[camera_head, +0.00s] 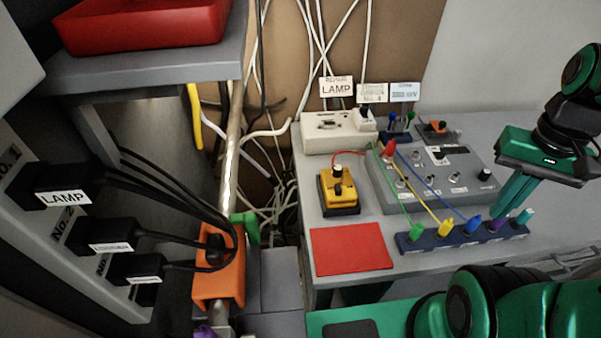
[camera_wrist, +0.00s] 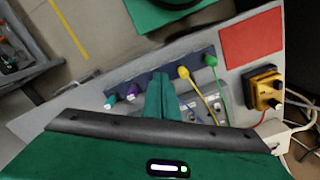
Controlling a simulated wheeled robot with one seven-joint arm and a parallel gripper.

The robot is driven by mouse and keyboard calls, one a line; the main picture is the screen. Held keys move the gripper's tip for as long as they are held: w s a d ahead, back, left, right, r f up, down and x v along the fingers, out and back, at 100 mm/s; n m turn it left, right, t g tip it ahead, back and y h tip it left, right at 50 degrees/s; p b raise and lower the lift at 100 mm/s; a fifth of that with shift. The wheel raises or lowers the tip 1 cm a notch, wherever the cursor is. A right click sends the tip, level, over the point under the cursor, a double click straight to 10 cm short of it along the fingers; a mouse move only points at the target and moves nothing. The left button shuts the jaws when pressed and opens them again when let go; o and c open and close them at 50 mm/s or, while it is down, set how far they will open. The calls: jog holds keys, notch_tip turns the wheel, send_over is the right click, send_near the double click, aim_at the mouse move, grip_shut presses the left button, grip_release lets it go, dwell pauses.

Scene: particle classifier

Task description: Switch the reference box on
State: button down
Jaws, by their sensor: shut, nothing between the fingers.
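I cannot read a label naming the reference box. A grey instrument box (camera_head: 409,190) with sockets, small switches, a dark display and a black knob lies on the right bench; its switch position is too small to tell. A yellow box (camera_head: 340,198) with black posts stands left of it, also in the wrist view (camera_wrist: 266,91). My gripper (camera_head: 504,212) is shut and empty, fingers pointing down over the right side of the bench, near the grey box's front right and the blue plug strip.
The blue strip (camera_head: 415,241) carries several coloured plugs; green, yellow and blue leads run to the grey box. A red mat (camera_head: 350,250) lies front left. A white box (camera_head: 322,138) stands behind. Black cables (camera_head: 170,190) and an orange clamp (camera_head: 217,274) are at left.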

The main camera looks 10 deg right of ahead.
jog(key=shift+w, duration=0.15)
jog(key=w+a+r+n+h, duration=0.2)
jog(key=w+a+n, duration=1.1)
jog(key=w+n, duration=0.1)
jog(key=w+a+f+n, duration=0.1)
jog(key=w+a+n, duration=0.1)
jog(key=a+n, duration=0.8)
jog(key=a, duration=0.9)
jog(key=shift+w+h, duration=0.4)
jog(key=shift+f, duration=0.15)
